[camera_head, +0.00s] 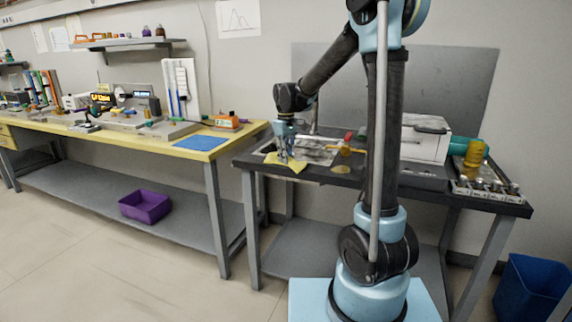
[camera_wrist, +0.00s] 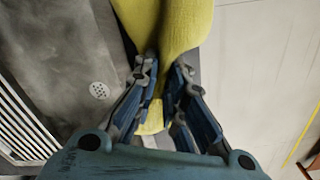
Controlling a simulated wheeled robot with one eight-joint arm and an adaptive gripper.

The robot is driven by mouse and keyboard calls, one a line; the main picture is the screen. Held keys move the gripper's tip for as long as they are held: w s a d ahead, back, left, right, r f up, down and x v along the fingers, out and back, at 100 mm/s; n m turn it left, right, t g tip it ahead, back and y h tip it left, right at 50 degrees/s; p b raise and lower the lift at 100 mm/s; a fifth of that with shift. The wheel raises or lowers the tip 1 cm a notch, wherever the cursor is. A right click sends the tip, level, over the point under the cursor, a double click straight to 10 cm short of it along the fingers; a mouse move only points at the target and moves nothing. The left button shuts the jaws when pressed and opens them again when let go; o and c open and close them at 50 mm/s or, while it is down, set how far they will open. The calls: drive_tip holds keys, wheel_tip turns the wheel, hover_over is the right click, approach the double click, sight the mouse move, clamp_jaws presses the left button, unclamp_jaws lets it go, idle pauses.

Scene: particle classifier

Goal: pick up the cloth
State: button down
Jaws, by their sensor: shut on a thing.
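The yellow cloth (camera_head: 287,163) is at the front left of the dark table, by the sink. In the wrist view the cloth (camera_wrist: 185,28) runs from the top edge down between my fingers, bunched and narrowed there, with a short end showing below. My gripper (camera_head: 284,158) reaches down onto the cloth from above. In the wrist view my gripper (camera_wrist: 163,85) is shut on the cloth, with a finger on either side. Whether the cloth is clear of the table I cannot tell.
The dark table (camera_head: 425,185) also bears a white box (camera_head: 424,140), a yellow spool (camera_head: 474,153) and a rack of small jars (camera_head: 488,188). A sink basin (camera_wrist: 60,65) lies left of my gripper. A yellow-topped bench (camera_head: 225,146) stands to the left; a blue bin (camera_head: 528,288) is at right.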

wheel_tip(320, 180, up, 12)
idle(0.7)
drive_tip(key=shift+w+d, duration=0.1)
drive_tip(key=shift+d, duration=0.05)
